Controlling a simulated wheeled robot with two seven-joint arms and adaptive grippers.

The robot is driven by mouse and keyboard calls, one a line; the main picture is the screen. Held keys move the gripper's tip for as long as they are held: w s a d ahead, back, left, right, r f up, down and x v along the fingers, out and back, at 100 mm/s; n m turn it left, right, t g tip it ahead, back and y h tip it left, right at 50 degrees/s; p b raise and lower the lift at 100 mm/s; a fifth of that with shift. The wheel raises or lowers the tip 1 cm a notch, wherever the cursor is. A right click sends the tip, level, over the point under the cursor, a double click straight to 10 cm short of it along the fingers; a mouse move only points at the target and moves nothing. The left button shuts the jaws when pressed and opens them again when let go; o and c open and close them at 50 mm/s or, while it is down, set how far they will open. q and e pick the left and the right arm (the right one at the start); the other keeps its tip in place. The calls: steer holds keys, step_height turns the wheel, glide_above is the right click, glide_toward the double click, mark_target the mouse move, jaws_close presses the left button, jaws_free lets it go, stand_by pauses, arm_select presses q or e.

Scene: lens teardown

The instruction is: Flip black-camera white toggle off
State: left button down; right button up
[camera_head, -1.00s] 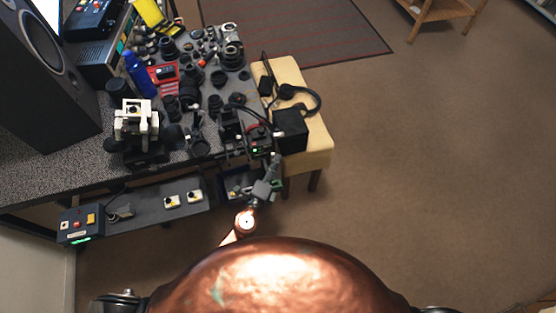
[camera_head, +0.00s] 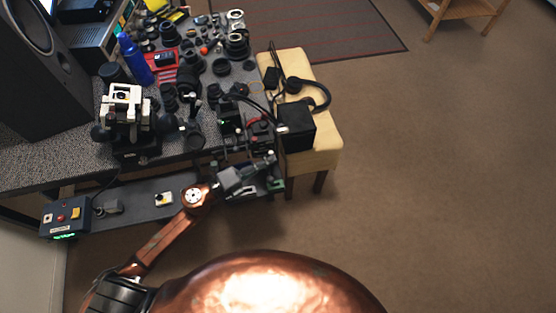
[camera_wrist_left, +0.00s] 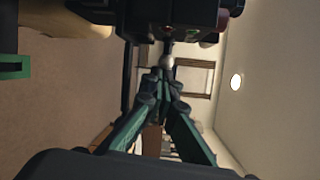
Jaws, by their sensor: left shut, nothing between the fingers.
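My left gripper (camera_head: 266,160) is shut and empty at the right end of the desk's front edge, just below the dark devices there. In the left wrist view its green-sided fingers (camera_wrist_left: 167,80) meet at the tips. A small pale, round-ended lever (camera_wrist_left: 167,61) hangs from a black device (camera_wrist_left: 165,14) right at the fingertips; I cannot tell whether they touch. In the head view a small white spot (camera_head: 282,130) shows beside the black box (camera_head: 299,128); I cannot tell whether it is the toggle. My right gripper is out of view.
The desk is crowded with lenses, a blue bottle (camera_head: 133,60) and a white-topped device (camera_head: 124,98). A lower shelf holds a button box (camera_head: 64,217). A yellow stool (camera_head: 327,150) carries headphones (camera_head: 318,92). The floor to the right is clear.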

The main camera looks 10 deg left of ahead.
arm_select(q)
steer(key=shift+a+r, duration=0.1)
steer(key=shift+a, duration=0.05)
steer(key=v, duration=1.2)
stand_by(0.4)
